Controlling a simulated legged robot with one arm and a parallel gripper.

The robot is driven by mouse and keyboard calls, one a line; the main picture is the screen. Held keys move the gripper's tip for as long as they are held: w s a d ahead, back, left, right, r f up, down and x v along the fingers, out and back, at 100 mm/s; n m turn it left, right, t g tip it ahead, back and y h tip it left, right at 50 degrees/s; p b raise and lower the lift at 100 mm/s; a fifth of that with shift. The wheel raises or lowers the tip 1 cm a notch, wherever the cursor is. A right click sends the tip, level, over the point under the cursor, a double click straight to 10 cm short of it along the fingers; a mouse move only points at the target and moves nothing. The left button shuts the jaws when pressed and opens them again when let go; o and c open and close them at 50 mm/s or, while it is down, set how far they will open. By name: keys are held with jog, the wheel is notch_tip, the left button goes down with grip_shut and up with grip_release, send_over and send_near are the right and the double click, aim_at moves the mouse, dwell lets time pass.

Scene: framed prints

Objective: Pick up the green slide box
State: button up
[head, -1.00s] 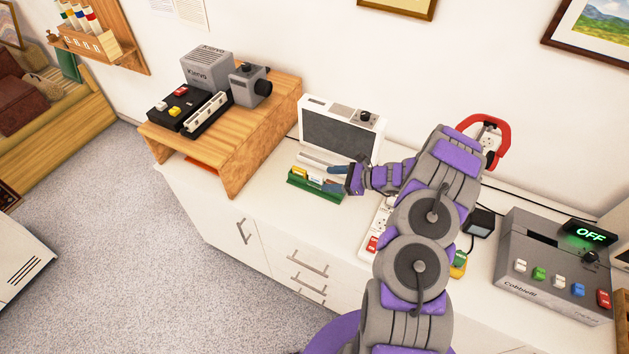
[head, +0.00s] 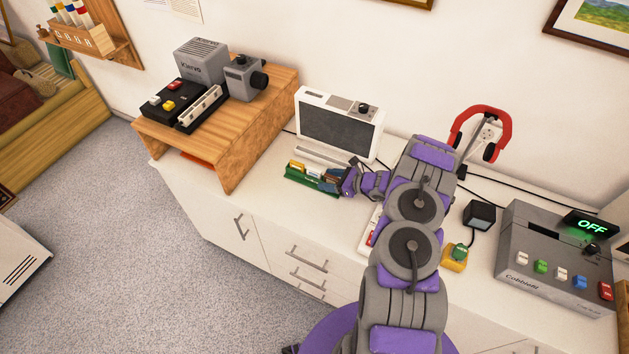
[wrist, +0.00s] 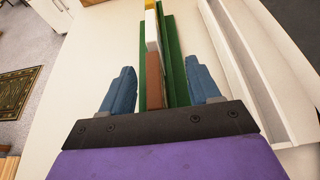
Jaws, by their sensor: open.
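The green slide box (head: 302,186) is a long narrow tray on the white counter, in front of the small white screen unit. It holds upright slides with white, yellow and brown edges. In the wrist view the box (wrist: 173,70) runs away from me, with its near end between my fingers. My gripper (head: 334,181) is at the right end of the box in the head view. In the wrist view my gripper (wrist: 162,88) has its two blue fingers apart, one on each side of the box. Whether either finger touches it I cannot tell.
The screen unit (head: 339,125) stands close behind the box. A wooden riser (head: 255,130) with grey projector gear is to the left. A power strip (head: 371,222), a yellow item (head: 455,258) and a grey control box (head: 553,262) are to the right.

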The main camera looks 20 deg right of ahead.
jog(key=shift+w+a+f, duration=0.2)
jog(key=shift+w+a, duration=0.15)
jog(key=shift+a, duration=0.05)
grip_shut()
dwell(0.4)
